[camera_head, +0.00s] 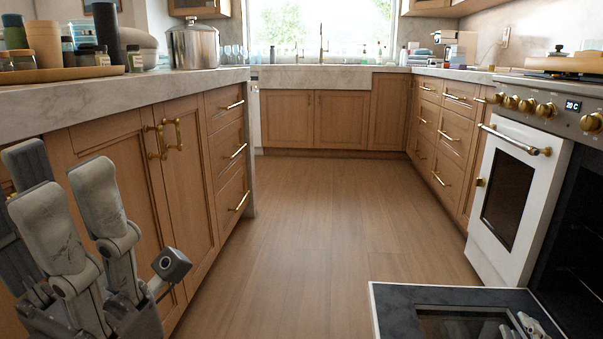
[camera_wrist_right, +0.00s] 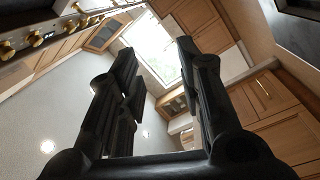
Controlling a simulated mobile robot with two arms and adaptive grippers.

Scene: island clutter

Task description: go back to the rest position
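My left gripper (camera_head: 58,192) stands at the lower left of the head view, pale and scuffed, in front of the island cabinets. Its fingers point up, spread apart with nothing between them. Only small pale parts of my right gripper (camera_head: 524,325) show at the bottom right edge of the head view, over the dark panel. In the right wrist view, the fingers of my right gripper (camera_wrist_right: 156,54) are dark, wide apart and empty. The window shows between them. The arms behind the grippers are mostly hidden.
The island counter (camera_head: 120,92) on the left carries a steel pot (camera_head: 193,48) and a tray (camera_head: 62,74) of bottles and jars. A white oven (camera_head: 508,190) with brass knobs stands on the right. A dark, pale-edged panel (camera_head: 395,308) juts out low. The wooden floor (camera_head: 320,215) between is clear.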

